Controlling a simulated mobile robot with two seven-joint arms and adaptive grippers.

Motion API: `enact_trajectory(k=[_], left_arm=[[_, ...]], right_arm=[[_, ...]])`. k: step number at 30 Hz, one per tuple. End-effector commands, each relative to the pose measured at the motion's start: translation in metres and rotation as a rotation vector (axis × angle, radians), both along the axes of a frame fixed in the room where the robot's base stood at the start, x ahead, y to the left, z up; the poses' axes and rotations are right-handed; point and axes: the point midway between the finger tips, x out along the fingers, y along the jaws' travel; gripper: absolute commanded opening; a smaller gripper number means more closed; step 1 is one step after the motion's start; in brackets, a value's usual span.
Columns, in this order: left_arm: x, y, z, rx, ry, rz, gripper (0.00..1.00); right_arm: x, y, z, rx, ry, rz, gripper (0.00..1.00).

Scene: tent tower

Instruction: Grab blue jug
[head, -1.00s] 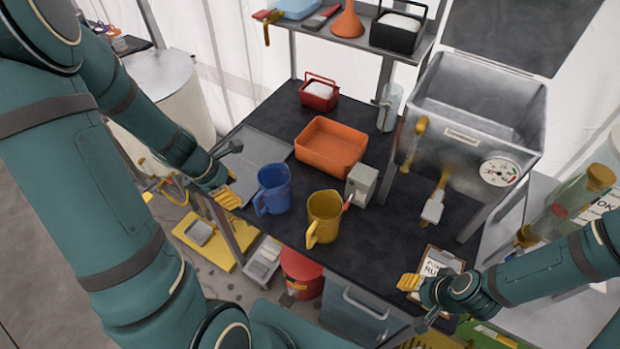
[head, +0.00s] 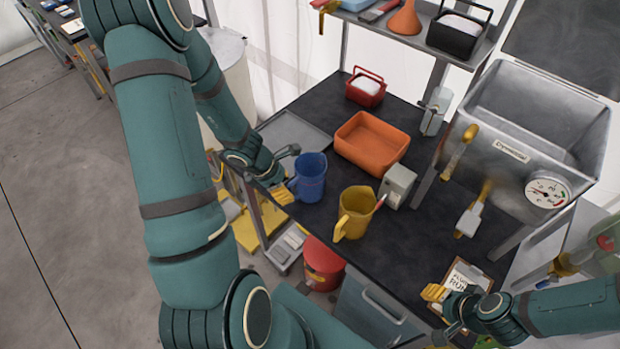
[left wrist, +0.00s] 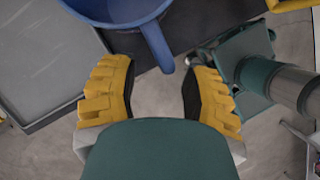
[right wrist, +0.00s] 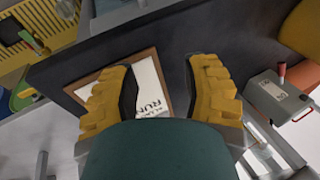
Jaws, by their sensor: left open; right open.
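The blue jug (head: 312,178) stands upright on the dark worktop near its left front edge. Its handle faces my left arm. My left gripper (head: 286,173) is open beside the jug on the handle side. In the left wrist view the jug (left wrist: 117,10) is at the top, and its handle reaches down to between the tips of my open left gripper (left wrist: 158,72). The fingers do not appear closed on it. My right gripper (head: 444,311) is open and empty near the clipboard (head: 466,278); the clipboard also shows between its fingers in the right wrist view (right wrist: 150,85).
A yellow jug (head: 355,212) stands close right of the blue one, with a small grey box (head: 398,185) beside it. An orange tray (head: 371,143) and a flat grey tray (head: 292,136) lie behind. A metal tank (head: 528,150) with a gauge stands at the right.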

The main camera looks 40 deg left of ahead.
Motion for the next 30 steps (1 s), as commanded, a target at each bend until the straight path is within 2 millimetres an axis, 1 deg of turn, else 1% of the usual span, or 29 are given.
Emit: enact_trajectory(k=[3, 9, 13, 17, 24, 25, 26, 27, 29, 30], left_arm=[[0.0, -0.004, -0.013, -0.004, 0.005, 0.004, 0.47], [0.001, -0.008, -0.026, -0.002, 0.003, 0.004, 0.47], [0.006, -0.011, -0.041, -0.001, 0.001, 0.001, 0.47], [0.008, -0.013, -0.045, 0.001, 0.001, 0.0, 0.47], [0.008, -0.013, -0.045, 0.0, 0.001, 0.001, 0.47], [0.008, -0.013, -0.045, 0.001, 0.001, 0.0, 0.49], [0.008, -0.013, -0.045, 0.001, 0.001, 0.0, 0.39], [0.008, -0.013, -0.045, 0.001, 0.001, 0.0, 0.25], [0.008, -0.013, -0.045, 0.001, 0.001, 0.0, 0.04], [0.008, -0.013, -0.045, 0.001, 0.001, 0.0, 0.0]], right_arm=[[0.0, 0.0, -0.001, 0.0, 0.0, 0.0, 0.47], [0.0, 0.0, 0.001, 0.0, 0.0, 0.0, 0.47], [0.0, 0.0, -0.009, 0.0, -0.001, -0.001, 0.47], [0.0, 0.0, -0.011, -0.001, 0.0, -0.002, 0.47], [0.0, 0.0, -0.01, -0.001, 0.0, -0.002, 0.47], [0.0, 0.0, -0.01, -0.001, 0.0, -0.002, 0.47], [0.0, 0.0, -0.01, -0.001, 0.0, -0.002, 0.47], [0.0, 0.0, -0.01, -0.001, 0.0, -0.002, 0.47], [0.0, 0.0, -0.01, -0.001, 0.0, -0.002, 0.47], [0.0, 0.0, -0.01, -0.001, 0.0, -0.002, 0.47]])
